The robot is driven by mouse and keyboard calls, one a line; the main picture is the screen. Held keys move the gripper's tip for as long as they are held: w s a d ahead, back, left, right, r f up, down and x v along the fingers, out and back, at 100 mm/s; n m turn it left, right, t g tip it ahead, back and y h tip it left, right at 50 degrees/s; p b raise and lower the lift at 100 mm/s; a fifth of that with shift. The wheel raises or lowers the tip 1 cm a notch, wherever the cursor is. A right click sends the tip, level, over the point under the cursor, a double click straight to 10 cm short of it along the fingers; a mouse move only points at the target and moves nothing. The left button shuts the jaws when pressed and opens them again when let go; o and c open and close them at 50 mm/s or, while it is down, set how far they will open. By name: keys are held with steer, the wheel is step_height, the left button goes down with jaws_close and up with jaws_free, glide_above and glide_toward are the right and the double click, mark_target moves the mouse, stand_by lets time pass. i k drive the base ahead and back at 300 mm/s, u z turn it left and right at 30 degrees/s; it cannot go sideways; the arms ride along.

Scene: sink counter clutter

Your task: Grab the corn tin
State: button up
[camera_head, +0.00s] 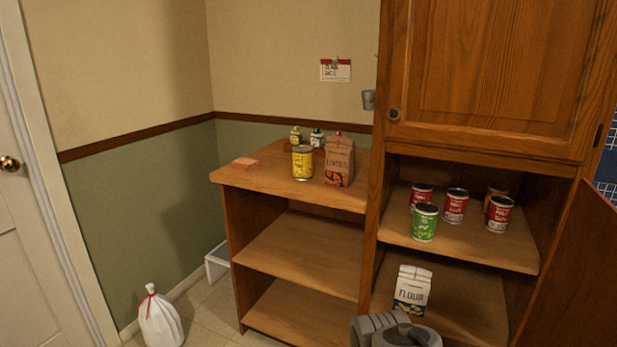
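A yellow tin (303,165), which looks like the corn tin, stands upright on the wooden counter top left of the tall cabinet. Its label is too small to read for certain. It stands just left of a brown paper bag (339,163), with little space between them. My gripper is not in view. Only a grey part of what looks like my arm shows at the bottom edge, low and in front of the cabinet, well away from the yellow tin.
Two small bottles (317,138) stand behind the yellow tin; a pink block (245,162) lies to its left. A green tin (425,223) and several red-labelled tins (455,206) stand on the cabinet shelf, above a flour bag (412,290). The left shelves (305,252) are empty. A white bag (160,322) sits on the floor.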

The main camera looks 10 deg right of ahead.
mark_target(302, 156)
steer(key=k, duration=0.15)
steer(key=u, duration=1.7)
steer(key=i, duration=1.75)
steer(key=z, duration=0.15)
